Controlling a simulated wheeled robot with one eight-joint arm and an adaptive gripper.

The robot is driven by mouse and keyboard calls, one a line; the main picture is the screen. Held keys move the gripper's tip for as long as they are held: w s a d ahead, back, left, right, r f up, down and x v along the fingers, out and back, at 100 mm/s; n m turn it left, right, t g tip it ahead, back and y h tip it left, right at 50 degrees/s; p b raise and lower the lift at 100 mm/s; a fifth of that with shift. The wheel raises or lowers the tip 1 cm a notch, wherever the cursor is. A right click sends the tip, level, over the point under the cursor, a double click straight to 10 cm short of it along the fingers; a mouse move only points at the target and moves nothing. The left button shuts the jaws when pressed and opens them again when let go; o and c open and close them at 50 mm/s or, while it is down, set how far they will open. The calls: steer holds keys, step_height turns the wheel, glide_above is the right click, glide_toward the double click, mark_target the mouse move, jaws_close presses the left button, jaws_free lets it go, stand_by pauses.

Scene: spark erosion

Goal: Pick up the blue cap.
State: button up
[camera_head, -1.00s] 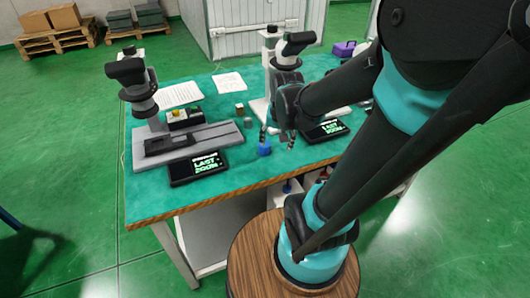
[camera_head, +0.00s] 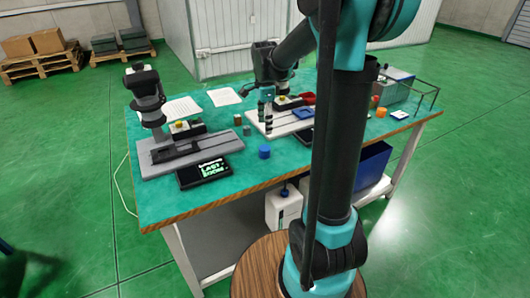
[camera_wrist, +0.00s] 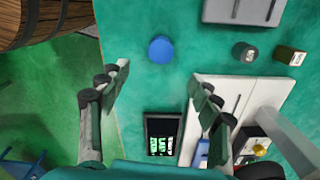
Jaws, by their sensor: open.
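The blue cap (camera_head: 264,151) stands on the green table top near its front edge, between the two microscope stations. In the wrist view the cap (camera_wrist: 161,48) is a round blue disc lying beyond the fingertips, roughly centred between them sideways. My gripper (camera_head: 266,112) is above the table, behind the cap in the head view. In the wrist view my gripper (camera_wrist: 159,75) has its two fingers spread wide with nothing between them. The fingers are apart from the cap.
A dark grey cylinder (camera_wrist: 244,51) and an olive block (camera_wrist: 290,56) stand near the cap. A left microscope (camera_head: 147,100) on a grey base, a black display (camera_head: 203,171) and a white base (camera_head: 270,125) flank it.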

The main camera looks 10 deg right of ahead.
mark_target(265, 148)
step_height(265, 148, down, 12)
steer(key=shift+w+d, duration=0.1)
steer(key=shift+d, duration=0.05)
steer(key=c, duration=1.1)
